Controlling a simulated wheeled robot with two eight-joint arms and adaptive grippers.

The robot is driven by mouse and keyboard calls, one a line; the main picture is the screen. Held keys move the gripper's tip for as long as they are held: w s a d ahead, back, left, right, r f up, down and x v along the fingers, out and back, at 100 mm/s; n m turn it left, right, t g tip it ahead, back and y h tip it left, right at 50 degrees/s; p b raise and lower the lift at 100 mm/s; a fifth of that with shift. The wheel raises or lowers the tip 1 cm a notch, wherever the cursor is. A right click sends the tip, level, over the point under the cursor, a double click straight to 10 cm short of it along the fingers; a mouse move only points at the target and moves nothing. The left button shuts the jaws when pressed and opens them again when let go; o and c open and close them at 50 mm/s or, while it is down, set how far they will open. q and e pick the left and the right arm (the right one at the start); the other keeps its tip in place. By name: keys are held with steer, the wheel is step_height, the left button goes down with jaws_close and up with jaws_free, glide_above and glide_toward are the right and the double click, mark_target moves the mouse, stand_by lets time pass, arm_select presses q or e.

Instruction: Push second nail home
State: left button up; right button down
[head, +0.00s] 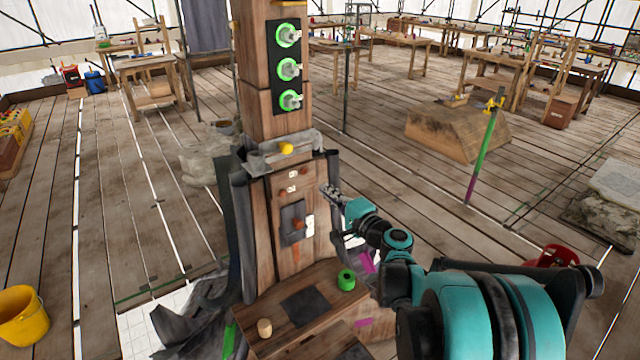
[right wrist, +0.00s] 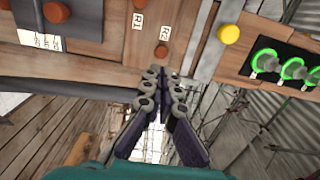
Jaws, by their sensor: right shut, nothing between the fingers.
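The brown wooden post (head: 262,55) stands upright at centre. On its front panel, a round brown nail head (head: 306,170) shows beside the R2 label (head: 293,174); this nail head also shows in the right wrist view (right wrist: 160,50). Another brown head (head: 282,197) sits beside the R1 label (head: 291,188). How far either stands out of the wood is hard to tell. My right gripper (head: 328,190) is shut and empty, just right of the panel. In the right wrist view its fingertips (right wrist: 160,72) appear just below the R2 nail head. My left gripper is out of view.
A dark plate with an orange-brown head (head: 298,223) is lower on the panel. A grey bracket with a yellow knob (head: 286,148) crosses above it. A green ring (head: 346,279) and a small wooden cylinder (head: 264,327) rest on the base ledge.

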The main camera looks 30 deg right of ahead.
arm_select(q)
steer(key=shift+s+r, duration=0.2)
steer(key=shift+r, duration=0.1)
arm_select(e)
steer(key=s, duration=0.5)
steer(key=shift+d+r, duration=0.1)
steer(key=shift+d, duration=0.15)
